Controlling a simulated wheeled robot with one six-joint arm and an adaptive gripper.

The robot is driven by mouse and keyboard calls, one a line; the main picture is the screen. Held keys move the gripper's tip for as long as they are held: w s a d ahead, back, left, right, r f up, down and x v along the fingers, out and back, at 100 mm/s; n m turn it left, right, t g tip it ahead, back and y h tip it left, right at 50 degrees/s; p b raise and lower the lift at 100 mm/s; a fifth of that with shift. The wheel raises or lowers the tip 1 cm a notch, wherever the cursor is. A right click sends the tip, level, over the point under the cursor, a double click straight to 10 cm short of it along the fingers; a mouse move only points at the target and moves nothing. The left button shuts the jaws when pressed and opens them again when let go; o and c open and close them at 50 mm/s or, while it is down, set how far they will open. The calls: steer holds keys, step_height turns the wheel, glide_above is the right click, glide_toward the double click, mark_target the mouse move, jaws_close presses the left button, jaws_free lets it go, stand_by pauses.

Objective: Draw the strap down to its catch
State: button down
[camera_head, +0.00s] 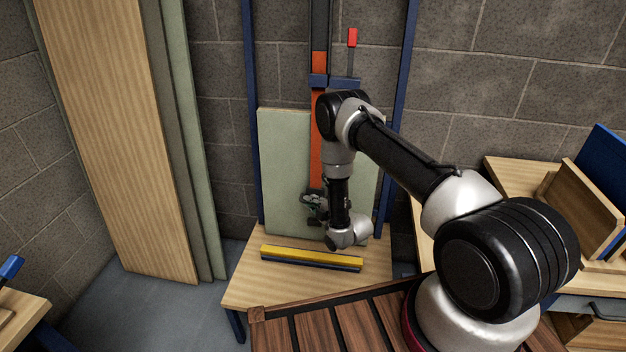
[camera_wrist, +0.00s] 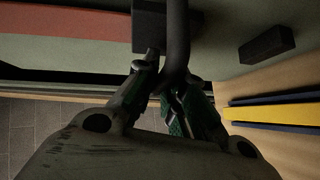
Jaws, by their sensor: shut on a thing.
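The orange-red strap (camera_head: 317,125) runs down the front of a pale green panel (camera_head: 280,160) from a blue frame. In the wrist view the strap (camera_wrist: 60,22) ends in a dark block (camera_wrist: 146,28) with a dark rounded bar (camera_wrist: 177,35) beside it. My gripper (camera_head: 314,203) is at the strap's lower end, in front of the panel. In the wrist view my gripper (camera_wrist: 163,85) is shut on the dark bar. A separate dark block (camera_wrist: 267,43), possibly the catch, sits on the panel beyond the strap end, apart from it. My arm hides this block in the head view.
A yellow and dark bar (camera_head: 310,257) lies along the wooden bench (camera_head: 245,285) below the panel. Tall boards (camera_head: 120,130) lean at the left. A bench at the right holds a wooden rack (camera_head: 580,210).

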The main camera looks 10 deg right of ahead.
steer(key=f, duration=0.6)
steer(key=s+f, duration=0.1)
steer(key=f, duration=0.2)
steer(key=shift+s+a, duration=0.1)
steer(key=shift+a, duration=0.1)
steer(key=shift+f, duration=0.1)
steer(key=c, duration=1.5)
jaws_free()
steer(key=v, duration=1.1)
steer(key=shift+s+d, duration=0.2)
steer(key=shift+s, duration=0.15)
